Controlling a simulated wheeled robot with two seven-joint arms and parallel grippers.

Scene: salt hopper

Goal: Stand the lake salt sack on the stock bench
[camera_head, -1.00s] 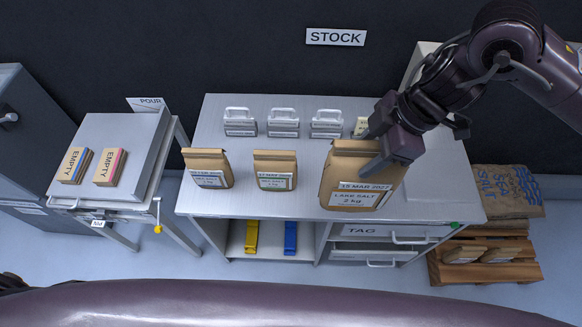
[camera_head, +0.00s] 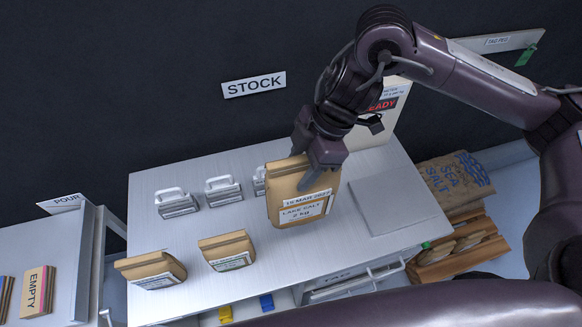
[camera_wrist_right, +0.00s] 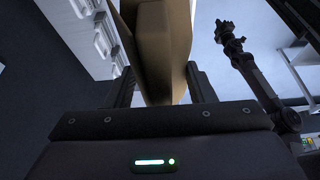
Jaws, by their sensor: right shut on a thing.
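The lake salt sack (camera_head: 290,190) is brown paper with a white label reading 15 MAR 2027, LAKE SALT, 2 kg. My right gripper (camera_head: 318,175) is shut on its upper part from above. The sack also fills the upper middle of the right wrist view (camera_wrist_right: 160,50), between the fingers. It is upright, label to the front, over the stock bench (camera_head: 350,235); I cannot tell whether its base touches the top. A dark arm end in the right wrist view (camera_wrist_right: 230,38) looks like my left gripper; its jaws are unclear.
Two smaller brown sacks (camera_head: 152,270) (camera_head: 227,250) stand left of the lake salt sack. Handled metal blocks (camera_head: 222,190) line the back. A flat grey plate (camera_head: 395,205) lies on the right. A sea salt sack (camera_head: 456,182) lies beyond the bench's right edge.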

